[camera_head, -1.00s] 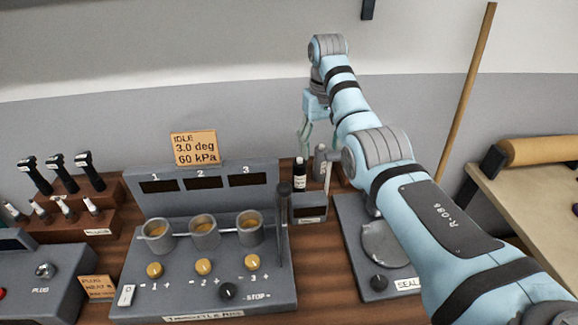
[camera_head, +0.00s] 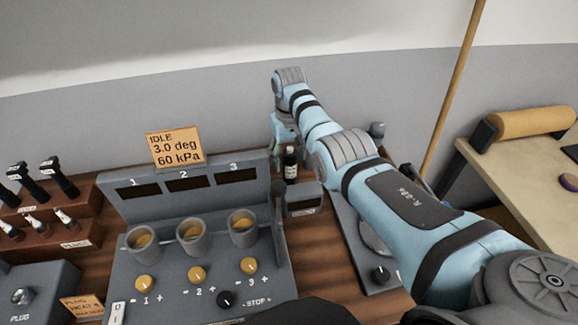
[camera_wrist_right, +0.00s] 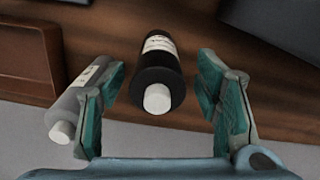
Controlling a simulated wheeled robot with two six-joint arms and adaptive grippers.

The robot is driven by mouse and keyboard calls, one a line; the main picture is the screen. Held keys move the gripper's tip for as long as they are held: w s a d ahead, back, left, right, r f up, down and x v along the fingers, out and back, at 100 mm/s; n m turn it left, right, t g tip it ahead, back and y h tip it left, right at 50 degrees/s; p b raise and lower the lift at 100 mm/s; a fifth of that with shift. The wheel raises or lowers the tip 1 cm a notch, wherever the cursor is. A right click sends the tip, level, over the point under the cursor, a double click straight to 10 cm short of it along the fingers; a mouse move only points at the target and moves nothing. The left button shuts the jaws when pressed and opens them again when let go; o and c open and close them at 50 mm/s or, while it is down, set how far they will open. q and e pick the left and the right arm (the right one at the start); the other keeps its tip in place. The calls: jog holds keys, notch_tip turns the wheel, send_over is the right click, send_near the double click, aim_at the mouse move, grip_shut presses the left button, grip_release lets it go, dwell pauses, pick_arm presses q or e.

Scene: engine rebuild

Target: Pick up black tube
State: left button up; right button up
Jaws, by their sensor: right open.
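The black tube (camera_head: 290,164) is a dark cylinder with a white label, standing behind the small grey box to the right of the throttle panel. In the right wrist view the black tube (camera_wrist_right: 158,75) shows its white cap end and lies between my right gripper's two fingers. My right gripper (camera_wrist_right: 163,70) is open, with visible gaps on both sides of the tube. In the head view the right gripper (camera_head: 284,148) is at the tube, partly hidden behind it and by its own wrist. My left gripper is not in view.
A grey tube (camera_wrist_right: 72,108) with a white cap stands just outside the left finger in the wrist view. The throttle panel (camera_head: 190,268) with several cups, a small grey box (camera_head: 303,199) and a wooden tool rack (camera_head: 80,212) crowd the bench.

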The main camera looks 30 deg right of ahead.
jog(key=shift+s+f, duration=0.15)
jog(key=shift+f, duration=0.8)
jog(key=shift+s+r, duration=0.1)
jog(key=shift+c, duration=0.5)
jog(key=c, duration=1.3)
jog(key=shift+r, duration=0.1)
